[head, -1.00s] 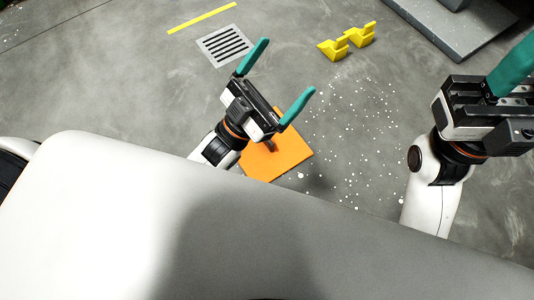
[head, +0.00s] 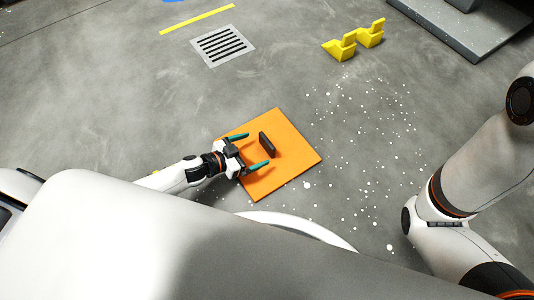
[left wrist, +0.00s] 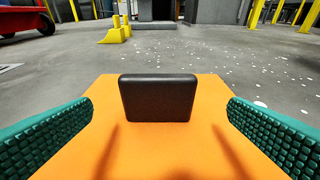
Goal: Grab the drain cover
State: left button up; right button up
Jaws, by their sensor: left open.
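The drain cover is a flat orange square plate (head: 290,135) with a black upright handle (head: 267,145) at its middle, lying on the floor. In the left wrist view the handle (left wrist: 158,98) stands straight ahead on the orange plate (left wrist: 210,90). My left gripper (head: 258,149) is open low over the plate's left part. Its teal fingers point at the handle, one to each side of its line, with a gap before it. The left wrist view shows both fingers (left wrist: 160,112) apart and nothing between them touching. My right gripper is out of view.
A slotted grey floor grate (head: 222,45) and a yellow strip (head: 197,19) lie beyond the plate. Yellow wedge pieces (head: 341,46) stand near a grey platform (head: 470,35). White specks (head: 370,125) dot the floor to the right. Floor around the plate is otherwise clear.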

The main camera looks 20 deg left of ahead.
aim_at(265, 144)
pick_arm(q)
jog(key=shift+w+d+f, duration=0.25)
jog(key=shift+w+d, duration=0.15)
jog(key=shift+w, duration=0.1)
jog(key=b+x, duration=0.4)
jog(key=shift+w, duration=0.1)
jog(key=shift+w+d+b, duration=0.3)
jog(key=shift+w+b, duration=0.05)
jog(key=shift+r, duration=0.1)
jog(key=c, duration=1.4)
jog(key=shift+r, duration=0.1)
jog(key=shift+c, duration=0.9)
